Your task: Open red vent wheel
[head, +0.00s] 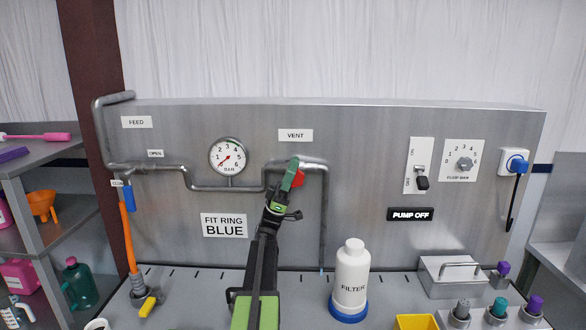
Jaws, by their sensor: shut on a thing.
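The red vent wheel (299,180) sits on the grey pipe (314,167) below the VENT label (296,135), at the middle of the panel. My gripper (291,172) is at the wheel, reaching up from below with its green fingers. It is shut on the wheel. The fingers hide the wheel's left part, and only a red piece shows on their right. How far the wheel is turned cannot be told.
A pressure gauge (228,157) is left of the wheel, its needle toward the lower left. A white FILTER bottle (352,273) stands below right. A PUMP OFF sign (410,214) and a switch (421,178) are at the right. A yellow container (416,322) is at the front.

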